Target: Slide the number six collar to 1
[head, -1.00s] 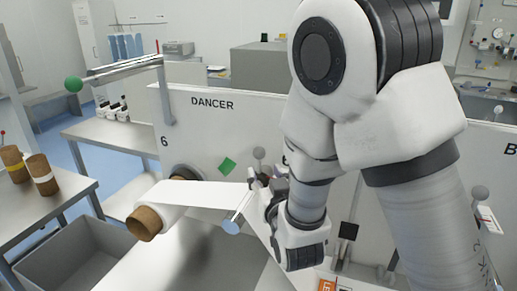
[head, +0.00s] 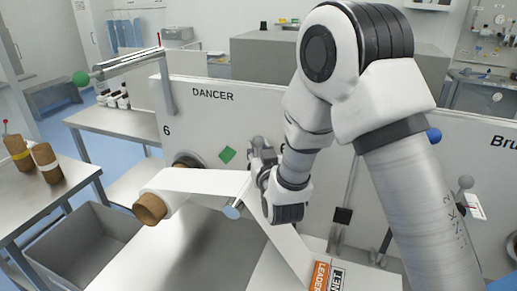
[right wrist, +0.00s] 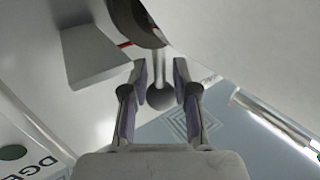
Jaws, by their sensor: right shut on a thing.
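My right gripper (head: 260,155) is in front of the dancer panel (head: 222,118), right of the green diamond. In the right wrist view its fingers (right wrist: 159,82) are shut around a grey ball knob (right wrist: 160,98) on a short stem. The stem comes from a dark round part (right wrist: 136,22) with a red line beside it. I cannot tell for sure whether this is the number six collar, as the gripper hides most of it in the head view. My left gripper is not in view.
A white web runs from the roll over a roller (head: 232,211) close below my right gripper. A grey bin (head: 85,245) and a side table with cores (head: 46,162) are at the left.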

